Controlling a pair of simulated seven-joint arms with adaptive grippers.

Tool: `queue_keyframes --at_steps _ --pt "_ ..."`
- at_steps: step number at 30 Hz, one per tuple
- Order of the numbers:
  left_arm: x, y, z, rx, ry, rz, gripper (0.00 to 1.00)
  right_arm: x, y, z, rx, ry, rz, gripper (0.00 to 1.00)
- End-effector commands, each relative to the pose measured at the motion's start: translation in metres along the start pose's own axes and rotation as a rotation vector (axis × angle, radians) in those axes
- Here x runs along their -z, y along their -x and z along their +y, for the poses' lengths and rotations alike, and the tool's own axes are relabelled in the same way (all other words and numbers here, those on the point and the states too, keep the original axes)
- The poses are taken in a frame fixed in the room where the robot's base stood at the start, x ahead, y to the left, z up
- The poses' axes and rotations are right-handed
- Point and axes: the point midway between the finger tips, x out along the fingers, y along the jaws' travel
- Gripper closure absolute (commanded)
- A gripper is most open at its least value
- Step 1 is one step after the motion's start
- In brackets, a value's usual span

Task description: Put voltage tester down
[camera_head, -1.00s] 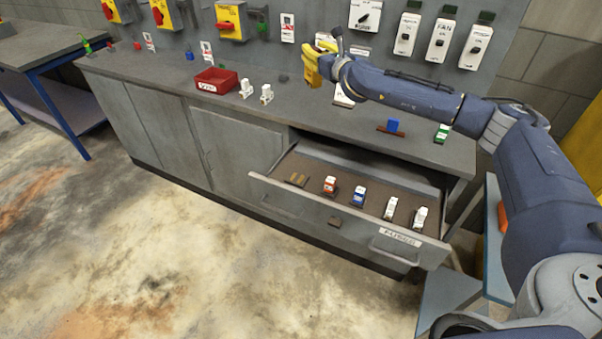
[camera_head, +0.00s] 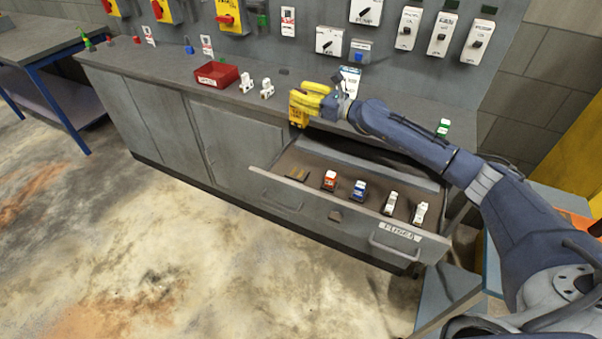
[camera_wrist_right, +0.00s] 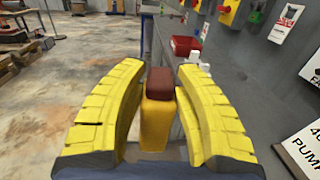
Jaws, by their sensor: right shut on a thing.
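The voltage tester (camera_head: 299,107) is a yellow block. In the right wrist view the tester (camera_wrist_right: 157,120) has a dark red-brown top end and stands between the two yellow fingers. My right gripper (camera_head: 314,100) is shut on it and holds it near the front edge of the grey counter (camera_head: 150,72), by the back left of the open drawer. Whether the tester touches the counter cannot be told. The right gripper's fingers (camera_wrist_right: 160,78) fill the wrist view's lower half. My left gripper is not in view.
The open drawer (camera_head: 310,206) below holds several fuses in a row. A red bin (camera_head: 216,76) and two white pieces (camera_head: 256,87) stand on the counter to the left. Switch boxes hang on the grey panel behind. A green-and-white piece (camera_head: 443,127) stands at the counter's right.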

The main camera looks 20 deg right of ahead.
Motion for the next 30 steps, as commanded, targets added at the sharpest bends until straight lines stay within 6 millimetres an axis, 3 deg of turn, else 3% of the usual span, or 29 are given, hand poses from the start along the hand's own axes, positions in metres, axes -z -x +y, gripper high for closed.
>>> queue_keyframes --at_steps 4,12,30 --pt "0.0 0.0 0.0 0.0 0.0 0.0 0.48 0.003 0.0 0.015 -0.065 0.0 -0.002 1.0" --pt "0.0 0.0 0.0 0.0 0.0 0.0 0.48 0.016 0.001 0.025 -0.11 -0.001 -0.001 1.0" --pt "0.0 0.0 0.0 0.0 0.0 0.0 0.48 0.14 0.001 0.023 -0.106 -0.001 -0.001 1.0"
